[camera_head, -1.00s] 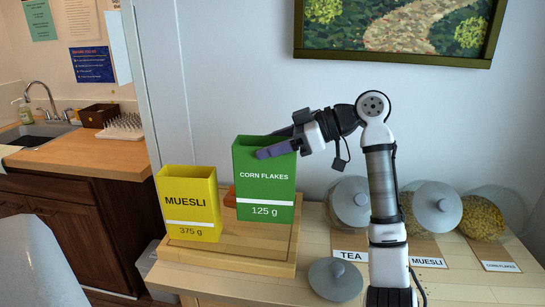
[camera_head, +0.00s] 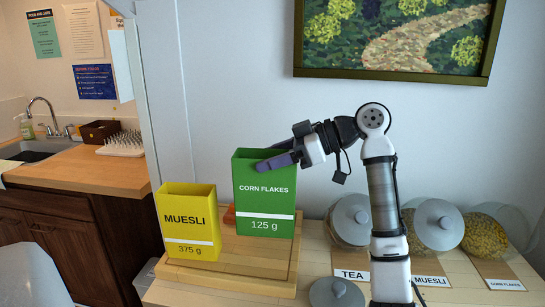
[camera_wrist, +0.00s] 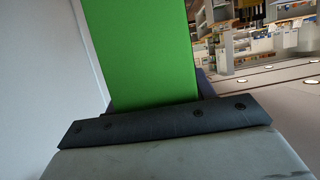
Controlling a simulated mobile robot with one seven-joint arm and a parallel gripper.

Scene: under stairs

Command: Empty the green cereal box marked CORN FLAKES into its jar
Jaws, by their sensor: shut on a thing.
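The green CORN FLAKES box (camera_head: 265,205), marked 125 g, is upright over the wooden board. I cannot tell whether its bottom touches the board. My gripper (camera_head: 277,161) is shut on its upper right part, with a finger across the front near the top. In the wrist view the green box (camera_wrist: 150,50) rises beyond the dark finger (camera_wrist: 165,122). The corn flakes jar (camera_head: 484,238) is the rightmost glass jar, behind the CORN FLAKES card (camera_head: 505,284). Yellowish pieces show inside it and no lid shows on it.
A yellow MUESLI box (camera_head: 190,235), marked 375 g, stands on the board (camera_head: 230,280), left of the green box. An orange object (camera_head: 229,216) is partly hidden behind. Lidded tea (camera_head: 350,222) and muesli (camera_head: 437,226) jars stand near my arm. A loose grey lid (camera_head: 337,293) lies in front.

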